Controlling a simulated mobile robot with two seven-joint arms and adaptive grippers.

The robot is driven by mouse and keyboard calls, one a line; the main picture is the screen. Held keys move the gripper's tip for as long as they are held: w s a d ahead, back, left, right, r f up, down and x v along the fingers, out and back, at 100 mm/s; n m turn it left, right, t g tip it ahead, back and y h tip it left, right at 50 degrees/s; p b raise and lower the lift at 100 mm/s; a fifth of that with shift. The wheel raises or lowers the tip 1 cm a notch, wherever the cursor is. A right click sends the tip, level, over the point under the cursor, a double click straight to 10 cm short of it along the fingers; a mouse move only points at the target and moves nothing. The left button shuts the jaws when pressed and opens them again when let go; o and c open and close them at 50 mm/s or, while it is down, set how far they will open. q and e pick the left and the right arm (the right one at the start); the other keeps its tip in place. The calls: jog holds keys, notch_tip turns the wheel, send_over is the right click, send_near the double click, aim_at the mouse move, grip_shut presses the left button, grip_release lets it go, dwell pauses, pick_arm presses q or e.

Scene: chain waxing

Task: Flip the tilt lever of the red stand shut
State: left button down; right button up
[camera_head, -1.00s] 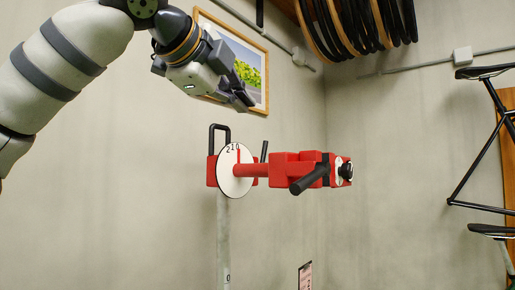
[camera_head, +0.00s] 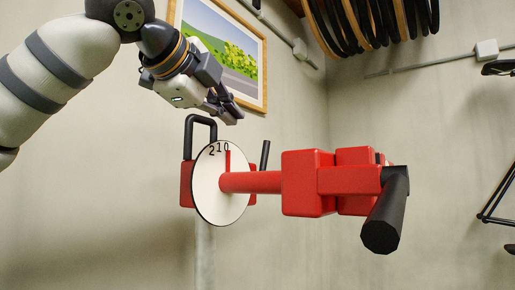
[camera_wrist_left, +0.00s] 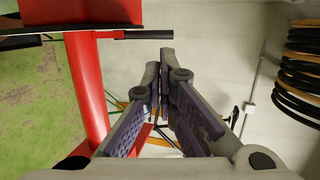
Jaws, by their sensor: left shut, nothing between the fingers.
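The red stand (camera_head: 300,182) fills the middle of the head view, with a white dial (camera_head: 207,185) numbered 0, 1 and 2. A thin black lever (camera_head: 265,156) sticks up just behind the dial, tilted slightly right. A black loop handle (camera_head: 187,137) rises at its left. I cannot tell for sure which is the tilt lever. My left gripper (camera_head: 238,114) is shut and empty, above the dial and apart from the stand. In the left wrist view the closed fingers (camera_wrist_left: 166,62) lie just below a black rod (camera_wrist_left: 148,34) projecting from the red stand. My right gripper is not in view.
A thick black handle (camera_head: 388,212) hangs from the stand's clamp end, toward me. A framed picture (camera_head: 225,45) is on the wall behind my gripper. Tyres (camera_head: 370,20) hang at upper right. The space right of my gripper, above the red arm, is clear.

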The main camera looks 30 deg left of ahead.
aim_at(265, 150)
pick_arm(q)
jog(key=x, duration=1.3)
jog(key=shift+w, duration=0.4)
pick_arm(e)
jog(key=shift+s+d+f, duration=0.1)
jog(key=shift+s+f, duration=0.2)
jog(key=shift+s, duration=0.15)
pick_arm(q)
jog(key=shift+w, duration=0.1)
